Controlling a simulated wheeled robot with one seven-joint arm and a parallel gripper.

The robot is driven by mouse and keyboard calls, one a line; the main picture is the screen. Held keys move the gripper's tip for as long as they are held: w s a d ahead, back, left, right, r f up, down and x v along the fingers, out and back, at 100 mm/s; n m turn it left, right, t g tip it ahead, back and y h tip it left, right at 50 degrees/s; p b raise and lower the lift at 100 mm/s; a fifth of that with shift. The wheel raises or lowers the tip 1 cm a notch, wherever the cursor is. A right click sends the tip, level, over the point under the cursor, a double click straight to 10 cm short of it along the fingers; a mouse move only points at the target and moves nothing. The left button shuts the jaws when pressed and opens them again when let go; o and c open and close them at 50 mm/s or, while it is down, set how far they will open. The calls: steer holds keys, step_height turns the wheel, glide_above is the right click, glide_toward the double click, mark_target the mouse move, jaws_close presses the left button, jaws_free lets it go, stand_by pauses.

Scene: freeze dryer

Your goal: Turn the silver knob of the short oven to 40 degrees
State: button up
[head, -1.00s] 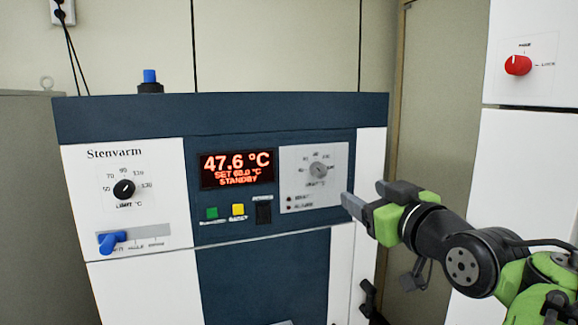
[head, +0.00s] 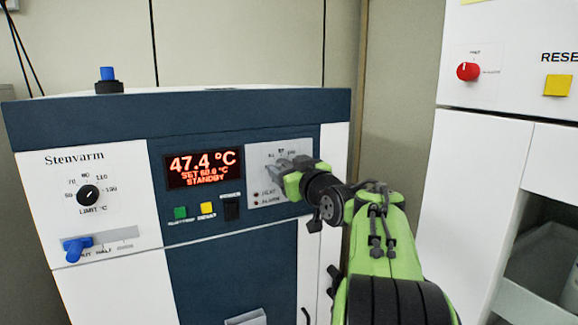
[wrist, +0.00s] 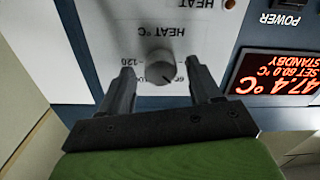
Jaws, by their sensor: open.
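The short oven (head: 90,300) has a white and dark blue front. Its silver knob shows in the wrist view (wrist: 160,66) on a light dial plate (head: 256,186), with the scale upside down there. My gripper (wrist: 160,82) is open, one finger on each side of the knob, with gaps visible on both sides. In the head view my gripper (head: 284,172) is in front of the dial plate and hides much of the knob and scale. The red display (head: 205,168) reads 47.4 °C, set 60.0 °C, standby.
A black limit knob (head: 88,195) and a blue lever (head: 77,249) are at the oven's left. Green (head: 180,212) and yellow (head: 207,208) buttons sit below the display. A white cabinet with a red knob (head: 468,71) stands at the right.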

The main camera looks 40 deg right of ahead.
steer(key=shift+a, duration=0.1)
steer(key=shift+c, duration=0.6)
steer(key=c, duration=0.9)
steer(key=shift+f+n+b, duration=0.1)
steer(key=shift+n+b, duration=0.3)
steer(key=shift+b, duration=0.2)
steer(key=n+b, duration=0.7)
steer(key=n, duration=0.1)
